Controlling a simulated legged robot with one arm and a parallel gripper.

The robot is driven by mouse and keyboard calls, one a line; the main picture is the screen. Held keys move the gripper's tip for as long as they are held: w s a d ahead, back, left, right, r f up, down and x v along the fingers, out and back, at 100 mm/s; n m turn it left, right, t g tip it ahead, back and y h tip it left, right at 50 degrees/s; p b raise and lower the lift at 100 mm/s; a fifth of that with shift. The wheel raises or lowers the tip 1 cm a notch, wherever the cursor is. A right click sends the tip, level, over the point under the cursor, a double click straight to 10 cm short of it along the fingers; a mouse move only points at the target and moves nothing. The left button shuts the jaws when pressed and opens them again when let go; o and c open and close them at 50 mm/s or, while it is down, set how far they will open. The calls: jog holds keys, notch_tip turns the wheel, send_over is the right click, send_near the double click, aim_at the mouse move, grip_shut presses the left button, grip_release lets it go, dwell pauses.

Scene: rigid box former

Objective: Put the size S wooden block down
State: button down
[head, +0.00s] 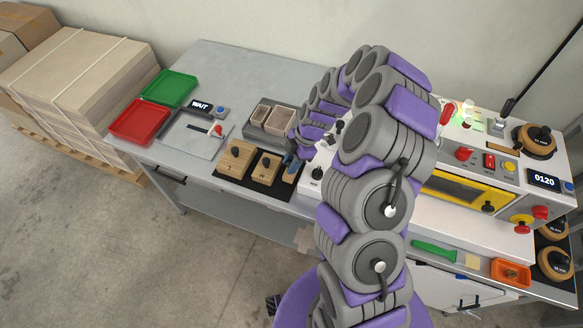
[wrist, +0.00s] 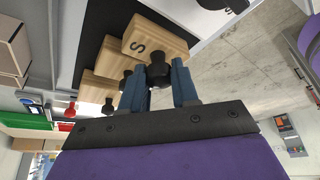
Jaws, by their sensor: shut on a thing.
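The size S wooden block (wrist: 150,38) is pale wood with a black S and a black knob. It fills the top middle of the wrist view. My gripper (wrist: 166,72) has its blue fingers shut on the knob. In the head view my gripper (head: 289,159) is at the right end of the black mat (head: 229,182), and the S block (head: 290,174) is mostly hidden under it. I cannot tell whether the block touches the mat.
Two larger knobbed wooden blocks, a middle one (head: 265,172) and a left one (head: 235,163), stand on the mat to the left. The white machine (head: 312,187) is close on the right. Red (head: 140,121) and green trays (head: 168,87) lie far left.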

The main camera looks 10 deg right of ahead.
jog(key=shift+w, duration=0.2)
jog(key=shift+a+f, duration=0.1)
jog(key=shift+f, duration=0.05)
jog(key=x, duration=0.3)
jog(key=shift+w+f+b, duration=0.1)
jog(key=shift+f+b, duration=0.1)
jog(key=shift+b, duration=0.2)
jog(key=shift+d+f, duration=0.1)
jog(key=shift+d, duration=0.5)
jog(key=c, duration=1.1)
grip_release()
jog(key=shift+o, duration=1.3)
jog(key=shift+a, duration=0.4)
